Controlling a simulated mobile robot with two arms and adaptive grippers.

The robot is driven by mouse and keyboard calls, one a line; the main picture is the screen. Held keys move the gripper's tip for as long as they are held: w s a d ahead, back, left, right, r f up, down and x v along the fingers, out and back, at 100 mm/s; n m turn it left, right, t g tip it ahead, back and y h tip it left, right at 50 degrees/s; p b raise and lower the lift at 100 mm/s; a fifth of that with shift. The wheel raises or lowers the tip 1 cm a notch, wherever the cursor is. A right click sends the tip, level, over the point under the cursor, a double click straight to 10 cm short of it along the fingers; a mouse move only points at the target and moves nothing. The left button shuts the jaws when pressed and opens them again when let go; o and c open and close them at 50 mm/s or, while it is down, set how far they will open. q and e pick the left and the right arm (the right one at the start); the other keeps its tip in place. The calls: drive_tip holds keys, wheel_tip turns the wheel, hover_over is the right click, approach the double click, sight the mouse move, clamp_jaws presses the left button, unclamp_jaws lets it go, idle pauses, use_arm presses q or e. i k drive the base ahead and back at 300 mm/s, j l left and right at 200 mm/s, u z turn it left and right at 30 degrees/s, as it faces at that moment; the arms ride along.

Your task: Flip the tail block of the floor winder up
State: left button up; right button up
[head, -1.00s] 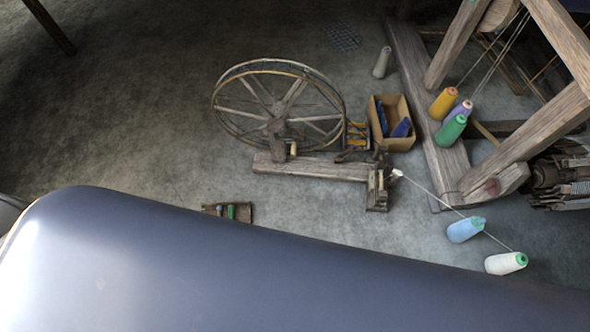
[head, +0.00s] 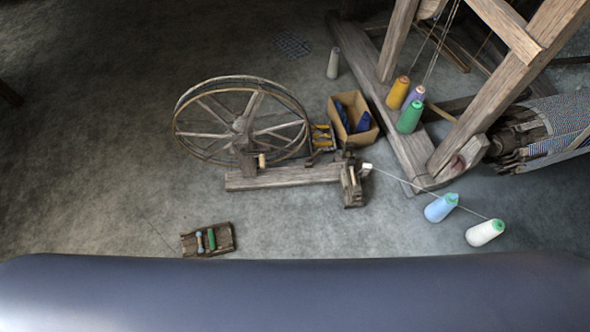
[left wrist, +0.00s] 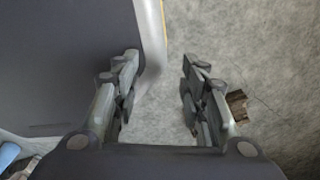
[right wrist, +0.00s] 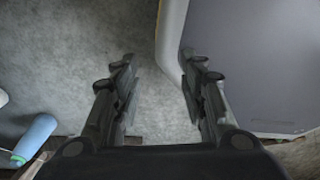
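The floor winder stands on the grey floor in the head view. It has a large spoked wheel (head: 241,124) and a wooden base beam (head: 285,175). At the beam's right end is an upright wooden block (head: 352,184), with a white piece at its top and a thread running right from it. I cannot tell how this block is hinged. My left gripper (left wrist: 155,88) is open and empty above bare floor in the left wrist view. My right gripper (right wrist: 158,85) is open and empty in the right wrist view. Neither gripper shows in the head view.
A small wooden tray (head: 207,240) lies front left of the winder. A cardboard box (head: 353,121) stands behind the block. The loom frame (head: 402,140) rises at right. Floor left of the wheel is clear.

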sight(356, 190)
drive_tip(key=z, duration=0.8)
